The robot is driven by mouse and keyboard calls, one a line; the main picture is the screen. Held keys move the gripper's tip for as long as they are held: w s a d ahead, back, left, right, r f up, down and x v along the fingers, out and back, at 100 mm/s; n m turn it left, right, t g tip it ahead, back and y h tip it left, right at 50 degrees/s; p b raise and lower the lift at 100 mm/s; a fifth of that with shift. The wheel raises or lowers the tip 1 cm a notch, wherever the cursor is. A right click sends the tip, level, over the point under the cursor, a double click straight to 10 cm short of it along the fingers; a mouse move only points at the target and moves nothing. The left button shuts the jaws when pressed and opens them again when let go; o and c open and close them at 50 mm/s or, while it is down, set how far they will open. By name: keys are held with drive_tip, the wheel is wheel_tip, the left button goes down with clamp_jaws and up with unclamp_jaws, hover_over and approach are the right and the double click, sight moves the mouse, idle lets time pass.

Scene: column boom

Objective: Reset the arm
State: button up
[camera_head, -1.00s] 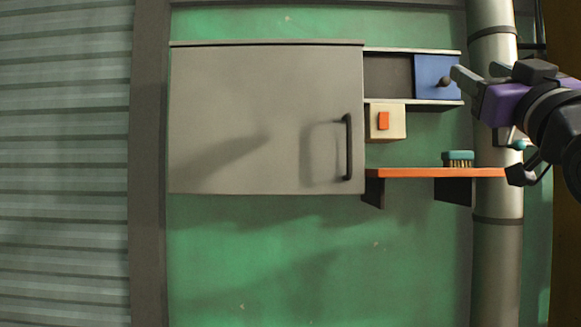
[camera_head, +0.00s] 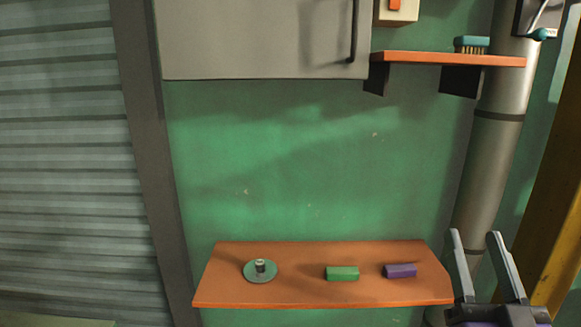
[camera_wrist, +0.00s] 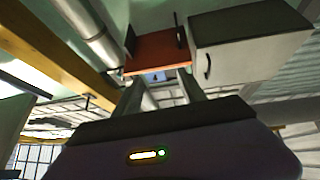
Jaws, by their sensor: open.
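My gripper (camera_head: 476,245) is at the lower right of the head view, with its two grey fingers pointing up and apart. It is open and nothing is between the fingers. It is in front of the right end of the lower orange shelf (camera_head: 235,290). In the wrist view my gripper (camera_wrist: 165,92) shows its fingers in front of the underside of an orange shelf (camera_wrist: 155,50), with the grey cabinet (camera_wrist: 250,40) to the right.
The lower shelf holds a round green piece with a knob (camera_head: 260,270), a green block (camera_head: 342,273) and a purple block (camera_head: 400,270). A brush (camera_head: 471,45) sits on the upper shelf (camera_head: 420,59). A pipe (camera_head: 485,160) and a yellow post (camera_head: 555,220) stand at right.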

drive_tip(key=s+a+f+g+y, duration=0.1)
drive_tip(key=s+a+f+g, duration=0.1)
drive_tip(key=s+f, duration=0.7)
drive_tip(key=s+a+f+n+g+y, duration=0.1)
drive_tip(key=s+f+g, duration=0.3)
drive_tip(key=s+f, duration=0.4)
drive_tip(key=s+a+f+n+g+y, duration=0.1)
drive_tip(key=s+a+f+g, duration=0.2)
drive_tip(key=s+f, duration=0.6)
drive_tip(key=s, duration=0.8)
drive_tip(key=shift+s+a+f, duration=0.2)
drive_tip(key=shift+a+f, duration=0.05)
drive_tip(key=shift+f, duration=0.1)
